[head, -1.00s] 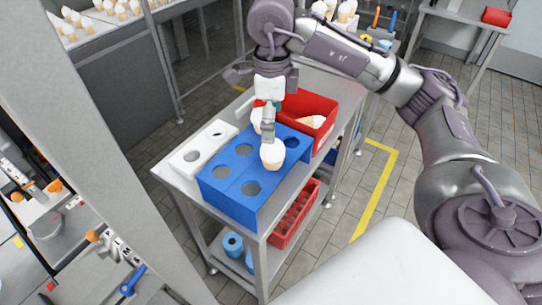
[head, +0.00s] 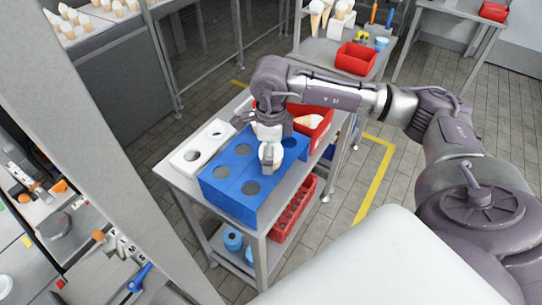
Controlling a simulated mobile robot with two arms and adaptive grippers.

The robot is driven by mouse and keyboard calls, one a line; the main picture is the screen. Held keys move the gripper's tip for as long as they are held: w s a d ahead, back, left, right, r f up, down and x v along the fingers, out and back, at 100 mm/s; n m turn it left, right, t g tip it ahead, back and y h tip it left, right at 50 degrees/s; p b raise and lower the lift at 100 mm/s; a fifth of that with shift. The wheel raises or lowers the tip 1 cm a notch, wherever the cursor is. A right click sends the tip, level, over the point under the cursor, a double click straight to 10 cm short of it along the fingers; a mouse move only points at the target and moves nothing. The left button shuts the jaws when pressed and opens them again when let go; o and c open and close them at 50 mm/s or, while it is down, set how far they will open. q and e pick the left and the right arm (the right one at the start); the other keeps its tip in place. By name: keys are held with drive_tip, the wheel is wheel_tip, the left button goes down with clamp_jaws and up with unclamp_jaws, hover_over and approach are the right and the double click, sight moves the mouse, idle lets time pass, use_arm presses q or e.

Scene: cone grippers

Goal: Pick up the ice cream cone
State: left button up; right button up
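An ice cream cone (head: 277,153) with a pale scoop stands in the front right area of the blue holder block (head: 228,199). My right gripper (head: 268,166) reaches down over it from above, with a grey finger in front of the scoop. The arm and fingers hide much of the cone, and I cannot tell whether the fingers are closed on it. Another cone (head: 308,122) lies in the red bin (head: 318,132) behind. My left gripper is not in view.
A white holder plate (head: 190,160) with round holes lies left of the blue block on the metal cart. A red crate (head: 292,212) and blue rolls (head: 233,240) are on the shelf below. A grey post (head: 95,150) stands at the left.

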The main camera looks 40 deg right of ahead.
drive_tip(key=c, duration=0.9)
